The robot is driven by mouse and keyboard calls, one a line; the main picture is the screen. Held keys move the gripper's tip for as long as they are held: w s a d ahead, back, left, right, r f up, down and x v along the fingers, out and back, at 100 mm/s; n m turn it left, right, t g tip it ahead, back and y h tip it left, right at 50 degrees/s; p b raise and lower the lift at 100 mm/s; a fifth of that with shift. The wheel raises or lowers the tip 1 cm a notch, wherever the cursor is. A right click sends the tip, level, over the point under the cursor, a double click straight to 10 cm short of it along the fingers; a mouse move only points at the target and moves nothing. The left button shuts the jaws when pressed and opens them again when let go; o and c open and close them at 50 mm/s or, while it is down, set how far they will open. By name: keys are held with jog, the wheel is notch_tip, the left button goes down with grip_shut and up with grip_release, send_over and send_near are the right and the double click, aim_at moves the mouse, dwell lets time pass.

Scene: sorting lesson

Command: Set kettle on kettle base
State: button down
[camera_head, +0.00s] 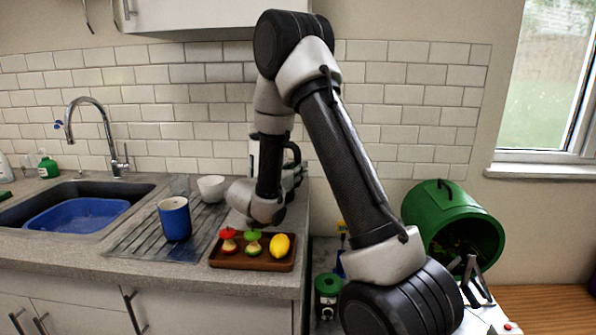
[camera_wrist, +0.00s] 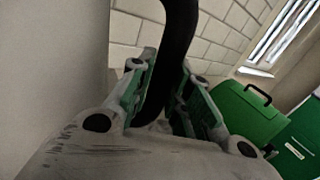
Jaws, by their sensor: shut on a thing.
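The kettle (camera_head: 252,150) is mostly hidden behind my arm at the back of the counter, by the tiled wall. A white strip of its body and part of its black handle show there. In the wrist view the black handle (camera_wrist: 181,35) passes between the fingers of my gripper (camera_wrist: 168,92), which is shut on it. The pale surface (camera_wrist: 50,65) at the left looks like the kettle's body. My gripper also shows in the head view (camera_head: 292,178), partly covered by my wrist. I cannot make out the kettle base, or whether the kettle touches anything below.
A brown tray (camera_head: 222,262) with two apple cores and a lemon (camera_head: 280,245) lies at the counter's front. A blue cup (camera_head: 174,218) and white bowl (camera_head: 211,188) stand left, by the sink (camera_head: 140,187). A green bin (camera_head: 440,212) is right, beyond the counter's edge.

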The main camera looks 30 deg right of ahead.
jog(key=shift+f, duration=0.45)
jog(key=c, duration=1.6)
grip_release()
jog(key=shift+f, duration=0.15)
jog(key=v, duration=1.1)
